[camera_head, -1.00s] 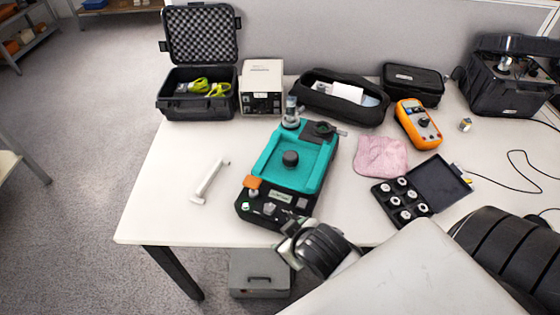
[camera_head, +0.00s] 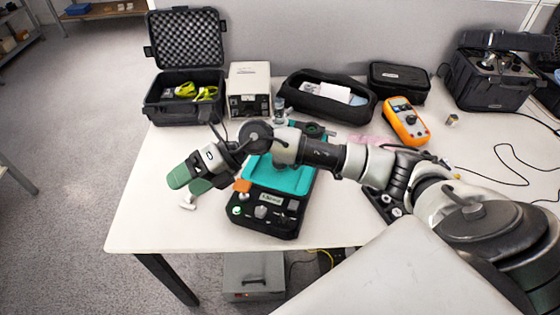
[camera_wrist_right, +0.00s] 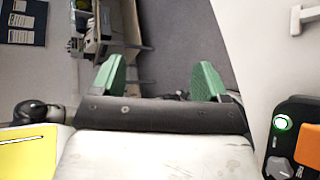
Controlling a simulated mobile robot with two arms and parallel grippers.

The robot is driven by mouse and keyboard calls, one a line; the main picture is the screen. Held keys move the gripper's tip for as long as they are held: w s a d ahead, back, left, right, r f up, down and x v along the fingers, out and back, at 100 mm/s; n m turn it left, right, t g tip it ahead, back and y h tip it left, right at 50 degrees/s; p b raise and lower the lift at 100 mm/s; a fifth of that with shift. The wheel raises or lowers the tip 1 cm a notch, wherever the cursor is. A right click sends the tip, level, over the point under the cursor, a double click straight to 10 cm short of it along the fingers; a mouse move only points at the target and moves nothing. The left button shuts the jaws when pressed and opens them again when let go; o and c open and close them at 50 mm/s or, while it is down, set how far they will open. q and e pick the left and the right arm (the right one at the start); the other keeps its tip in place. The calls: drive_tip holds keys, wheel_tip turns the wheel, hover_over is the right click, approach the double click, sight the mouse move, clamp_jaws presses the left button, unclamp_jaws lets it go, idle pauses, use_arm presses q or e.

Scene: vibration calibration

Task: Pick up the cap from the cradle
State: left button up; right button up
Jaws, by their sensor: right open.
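The teal and black calibration unit (camera_head: 290,180) stands on the white table, partly covered by my right arm. Its front panel has an orange block (camera_head: 242,185) and a green-lit knob (camera_head: 237,210). I cannot tell for sure which part is the cap or the cradle. My right gripper (camera_head: 190,182) has green fingers, open and empty, left of the unit above the table's left part. In the wrist view the right gripper (camera_wrist_right: 160,82) has its fingers spread wide. My left gripper is not in view.
A white handle (camera_head: 187,204) lies partly under my right gripper. Behind stand an open black case (camera_head: 185,110), a beige box (camera_head: 249,95), a black pouch (camera_head: 330,100) and an orange multimeter (camera_head: 406,120). The table's left part is mostly bare.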

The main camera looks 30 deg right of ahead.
drive_tip(key=w+d+f+h, duration=0.1)
drive_tip(key=d+h, duration=0.1)
drive_tip(key=d, duration=0.1)
drive_tip(key=w+d+f+g+h, duration=0.1)
drive_tip(key=d+h, duration=0.1)
drive_tip(key=d, duration=0.2)
drive_tip(key=w+d+f+n+h, duration=0.1)
drive_tip(key=d+h, duration=0.1)
drive_tip(key=d, duration=0.2)
drive_tip(key=shift+d+h, duration=0.1)
drive_tip(key=shift+h, duration=0.3)
drive_tip(key=d+h, duration=0.2)
drive_tip(key=d, duration=0.2)
drive_tip(key=d+r+g+h, duration=0.1)
drive_tip(key=d+h, duration=0.1)
drive_tip(key=d, duration=0.3)
drive_tip(key=d+m+h, duration=0.1)
drive_tip(key=d+h, duration=0.1)
drive_tip(key=d, duration=0.2)
drive_tip(key=shift+w+d+r, duration=0.3)
drive_tip(key=shift+w+d, duration=0.05)
wheel_tip(320, 180, down, 5)
drive_tip(key=shift+r+p, duration=0.2)
drive_tip(key=shift+p, duration=0.1)
drive_tip(key=f, duration=0.3)
drive_tip(key=f+p, duration=0.1)
drive_tip(key=shift+s+a+f, duration=0.1)
drive_tip(key=shift+a+f, duration=0.15)
drive_tip(key=shift+f, duration=0.7)
drive_tip(key=c, duration=1)
